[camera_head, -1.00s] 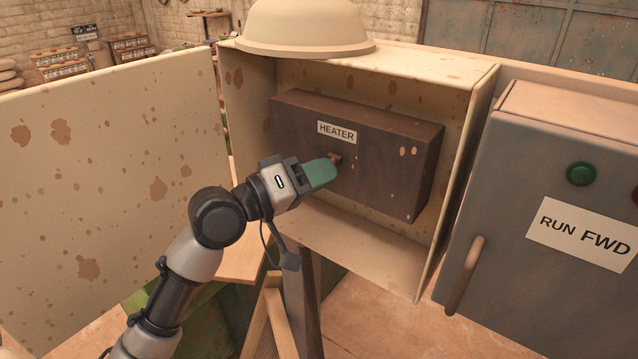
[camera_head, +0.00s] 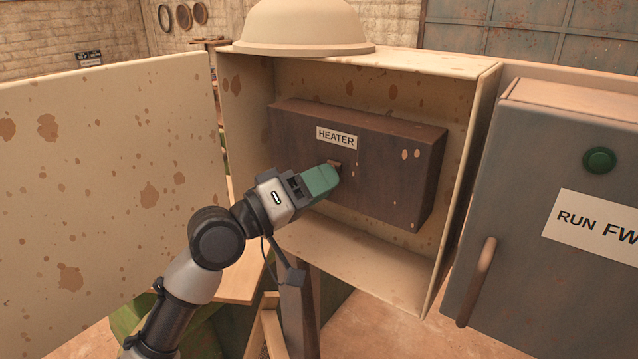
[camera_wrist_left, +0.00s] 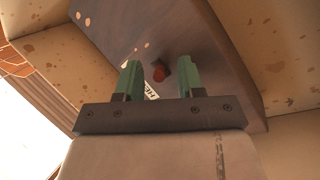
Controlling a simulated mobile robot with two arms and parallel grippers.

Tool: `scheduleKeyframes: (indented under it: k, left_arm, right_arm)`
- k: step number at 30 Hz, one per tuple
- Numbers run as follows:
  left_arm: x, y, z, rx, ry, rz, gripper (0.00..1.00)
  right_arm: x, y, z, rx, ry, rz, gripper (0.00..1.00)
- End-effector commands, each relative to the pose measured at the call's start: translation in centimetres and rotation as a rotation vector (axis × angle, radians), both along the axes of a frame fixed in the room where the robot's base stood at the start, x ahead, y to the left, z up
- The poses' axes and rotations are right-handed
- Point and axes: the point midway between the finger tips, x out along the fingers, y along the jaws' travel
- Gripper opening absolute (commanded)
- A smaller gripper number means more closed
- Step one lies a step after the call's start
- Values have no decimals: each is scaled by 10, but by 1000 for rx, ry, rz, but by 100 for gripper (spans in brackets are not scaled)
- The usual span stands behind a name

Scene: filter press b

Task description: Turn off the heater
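The dark brown heater box (camera_head: 390,190) is mounted inside an open beige cabinet (camera_head: 455,75) and bears a white HEATER label (camera_head: 337,138). A small reddish-brown knob (camera_head: 334,165) sticks out of its face below the label, partly hidden by my fingers. My left gripper (camera_head: 322,179) is at the heater box, its green fingers close to the knob. In the left wrist view the fingers (camera_wrist_left: 157,65) stand apart, and the red-tipped knob (camera_wrist_left: 160,72) shows in the gap between them. I cannot tell whether a finger touches it. My right gripper is not in view.
The open beige door (camera_head: 105,185) stands left of my arm. The cabinet's side walls surround the heater box. A grey cabinet (camera_head: 530,270) with a green button (camera_head: 600,160), a RUN FWD label and a handle (camera_head: 477,282) stands at the right. A beige dome (camera_head: 303,28) sits on top.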

Motion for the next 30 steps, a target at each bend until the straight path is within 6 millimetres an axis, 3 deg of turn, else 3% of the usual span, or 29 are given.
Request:
scheduleKeyframes:
  k: [7, 21, 30]
  left_arm:
    - [-3, 7, -4, 0, 1, 2, 38]
    - [-45, 78, -23, 2, 0, 3, 38]
    - [-54, 91, -22, 0, 0, 0, 38]
  right_arm:
    - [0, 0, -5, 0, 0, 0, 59]
    - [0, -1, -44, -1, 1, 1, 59]
    - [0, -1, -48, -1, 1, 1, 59]
